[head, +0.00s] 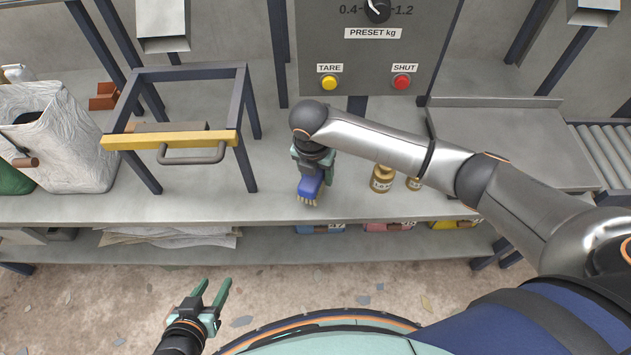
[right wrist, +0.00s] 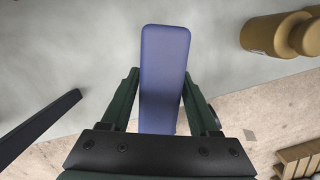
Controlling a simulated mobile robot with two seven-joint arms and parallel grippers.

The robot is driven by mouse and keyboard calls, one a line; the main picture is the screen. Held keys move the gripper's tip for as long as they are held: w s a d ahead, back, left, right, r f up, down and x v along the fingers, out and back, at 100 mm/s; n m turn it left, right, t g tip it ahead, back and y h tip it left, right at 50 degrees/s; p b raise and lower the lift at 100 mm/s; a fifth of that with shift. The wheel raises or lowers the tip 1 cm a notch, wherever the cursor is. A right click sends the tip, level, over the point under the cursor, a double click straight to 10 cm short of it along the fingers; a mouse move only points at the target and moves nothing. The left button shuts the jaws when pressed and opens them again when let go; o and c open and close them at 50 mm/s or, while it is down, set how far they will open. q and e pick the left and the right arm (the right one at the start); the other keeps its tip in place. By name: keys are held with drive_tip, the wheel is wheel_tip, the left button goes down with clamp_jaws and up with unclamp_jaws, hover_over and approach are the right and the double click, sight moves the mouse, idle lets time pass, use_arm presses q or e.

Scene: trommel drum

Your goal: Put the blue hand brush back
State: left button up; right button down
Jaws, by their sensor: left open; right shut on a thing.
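The blue hand brush (head: 311,188) is at my right gripper (head: 312,168), over the front part of the grey bench (head: 270,205). Its pale bristles show below the blue body in the head view. In the right wrist view the blue brush (right wrist: 165,75) lies between the two dark green fingers of the right gripper (right wrist: 165,105), which is shut on it. I cannot tell whether the brush touches the bench. My left gripper (head: 212,294) is open and empty, low in front of the bench, over the floor.
Brass weights (head: 382,180) stand on the bench just right of the brush. A dark frame with a yellow bar (head: 170,140) stands to the left, with a white sack (head: 75,140) beyond. A control panel (head: 375,50) is behind. A lower shelf (head: 270,245) holds several coloured bins.

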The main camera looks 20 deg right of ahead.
wheel_tip(320, 180, down, 3)
drive_tip(key=shift+w+a+r+b, duration=0.1)
drive_tip(key=shift+r+b, duration=0.1)
drive_tip(key=shift+b, duration=0.15)
drive_tip(key=shift+f, duration=0.35)
drive_tip(key=shift+f, duration=0.1)
drive_tip(key=shift+c, duration=0.7)
unclamp_jaws()
